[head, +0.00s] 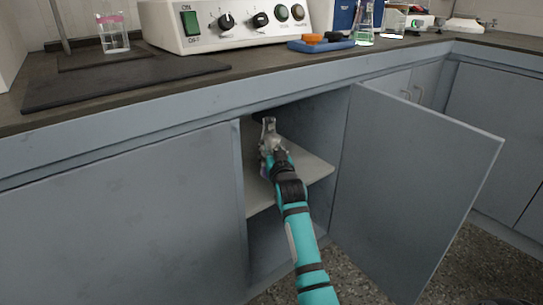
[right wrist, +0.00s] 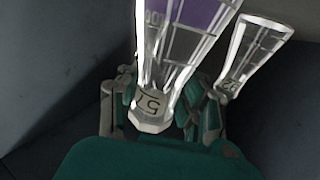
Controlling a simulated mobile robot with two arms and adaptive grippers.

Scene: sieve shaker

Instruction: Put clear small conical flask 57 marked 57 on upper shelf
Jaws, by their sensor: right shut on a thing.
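My right gripper (head: 270,145) reaches through the open cabinet door into the compartment above the pale shelf board (head: 312,171). The flask also shows a purple patch. In the head view the flask is mostly hidden by the gripper and hard to tell apart from it. I cannot tell whether it touches the shelf. My left gripper is not in view.
A second clear glass piece (right wrist: 254,50) stands close to the right of the flask in the wrist view. The open cabinet door (head: 420,180) stands out on the right, near my arm. The shelf's front right part looks bare. The counter above carries a white control box (head: 230,25).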

